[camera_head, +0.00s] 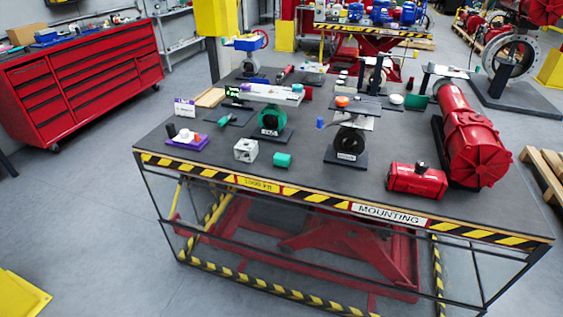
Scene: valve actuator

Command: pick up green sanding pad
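A small green block (282,160) lies near the front edge of the dark lift table (215,148), just right of a grey metal cube. Another green piece (415,102) lies farther back on the right side of the table, left of the large red cylinder. I cannot tell for sure which of the two is the sanding pad. Nothing covers the front green block. My gripper is not in view.
A grey cube (246,150), a green ring valve (271,121), a black valve on a stand (348,144), a small red actuator (417,180) and a large red cylinder (470,135) stand on the table. The front left tabletop has bare room. A red tool cabinet (85,85) stands at left.

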